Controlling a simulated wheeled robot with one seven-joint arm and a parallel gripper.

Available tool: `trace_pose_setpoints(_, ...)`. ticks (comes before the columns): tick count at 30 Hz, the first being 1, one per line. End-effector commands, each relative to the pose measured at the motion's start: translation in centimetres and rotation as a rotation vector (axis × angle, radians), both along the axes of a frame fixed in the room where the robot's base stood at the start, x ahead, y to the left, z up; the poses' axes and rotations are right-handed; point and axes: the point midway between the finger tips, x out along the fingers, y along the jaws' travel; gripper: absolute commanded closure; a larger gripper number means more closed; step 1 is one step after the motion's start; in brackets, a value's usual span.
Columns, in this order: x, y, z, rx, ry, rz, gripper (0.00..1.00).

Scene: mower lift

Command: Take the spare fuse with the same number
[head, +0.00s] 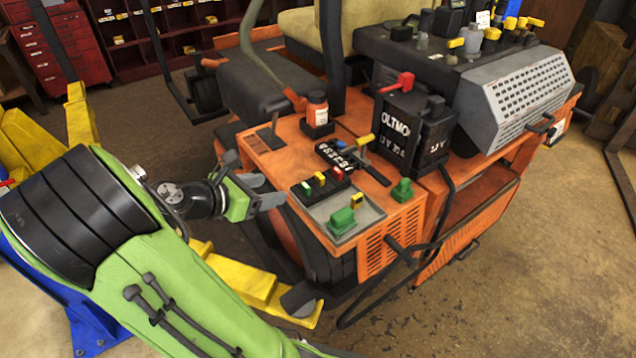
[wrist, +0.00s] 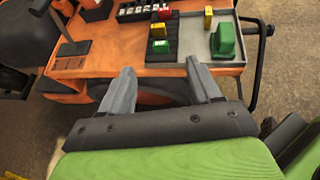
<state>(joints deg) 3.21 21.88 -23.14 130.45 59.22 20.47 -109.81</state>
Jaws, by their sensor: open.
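A grey shallow tray (head: 372,213) on the orange mower deck holds a large green fuse (head: 342,221) and a small yellow fuse (head: 357,200). Beside it, a black fuse block (head: 325,190) carries a green fuse (head: 306,188), a yellow fuse (head: 320,178) and a red fuse (head: 337,171). Another green piece (head: 402,190) stands right of the tray. No numbers on the fuses are readable. My gripper (head: 264,190) is open and empty, left of the tray and block. In the wrist view its fingers (wrist: 160,72) point toward the block, with the tray (wrist: 197,60) ahead to the right.
A black battery-like box (head: 415,125) with a red clamp (head: 397,83) stands behind the tray. An orange bottle (head: 317,112), a yellow-topped lever (head: 364,142) and a switch row (head: 340,153) are nearby. A black cable (head: 447,195) hangs at the deck's right edge.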

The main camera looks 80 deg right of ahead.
Motion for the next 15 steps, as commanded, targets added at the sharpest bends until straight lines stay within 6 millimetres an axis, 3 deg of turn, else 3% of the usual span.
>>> trace_pose_setpoints(3,-0.7,-1.1,-0.1,-0.010,0.065,0.007,0.37)
trace_pose_setpoints(15,-4.7,-8.1,-4.1,-0.007,0.059,0.007,0.37)
